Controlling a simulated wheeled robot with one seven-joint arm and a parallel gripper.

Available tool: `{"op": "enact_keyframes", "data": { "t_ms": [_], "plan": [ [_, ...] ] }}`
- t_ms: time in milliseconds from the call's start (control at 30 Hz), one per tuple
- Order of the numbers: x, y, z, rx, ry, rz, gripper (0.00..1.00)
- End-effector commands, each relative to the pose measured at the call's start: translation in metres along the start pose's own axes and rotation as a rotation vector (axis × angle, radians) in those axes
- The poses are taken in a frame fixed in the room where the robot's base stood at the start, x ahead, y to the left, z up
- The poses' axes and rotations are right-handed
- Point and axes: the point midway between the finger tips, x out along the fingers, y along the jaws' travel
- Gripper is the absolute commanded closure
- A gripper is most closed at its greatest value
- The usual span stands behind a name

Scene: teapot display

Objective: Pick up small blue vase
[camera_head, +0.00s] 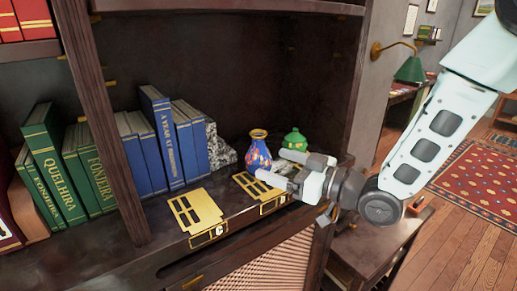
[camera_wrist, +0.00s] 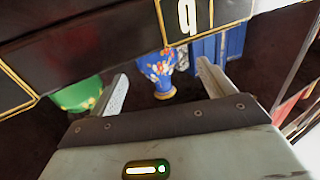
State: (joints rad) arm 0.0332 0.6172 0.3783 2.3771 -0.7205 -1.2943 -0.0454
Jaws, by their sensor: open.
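The small blue vase (camera_head: 258,150) has a multicoloured floral pattern and a gold rim. It stands upright on the cabinet shelf, just beyond my fingertips. My gripper (camera_head: 273,166) reaches in from the right, open and with nothing held. In the wrist view, which looks upside down, the vase (camera_wrist: 158,68) shows between and beyond the two open fingers (camera_wrist: 163,82). A label plate there covers part of its lower end. I see no contact between the fingers and the vase.
A green lidded pot (camera_head: 294,140) stands close right of the vase, near one finger; it also shows in the wrist view (camera_wrist: 78,95). Blue books (camera_head: 160,135) and a grey stone-like bookend (camera_head: 219,150) stand left. Gold plates (camera_head: 195,211) lie along the shelf front. A dark upright (camera_head: 108,120) divides the shelf.

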Motion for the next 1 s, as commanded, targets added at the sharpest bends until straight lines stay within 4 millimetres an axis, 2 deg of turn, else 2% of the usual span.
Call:
{"op": "enact_keyframes", "data": {
  "t_ms": [233,600,867,967,1000],
  "plan": [
    [0.015,0.001,-0.001,0.003,-0.002,0.000,0.19],
    [0.058,0.005,0.002,0.002,-0.001,-0.001,0.19],
    [0.060,0.005,0.004,0.001,-0.001,0.000,0.19],
    [0.060,0.005,0.004,0.001,-0.001,0.000,0.44],
    [0.060,0.005,0.004,0.001,-0.001,0.000,0.55]
  ]
}}
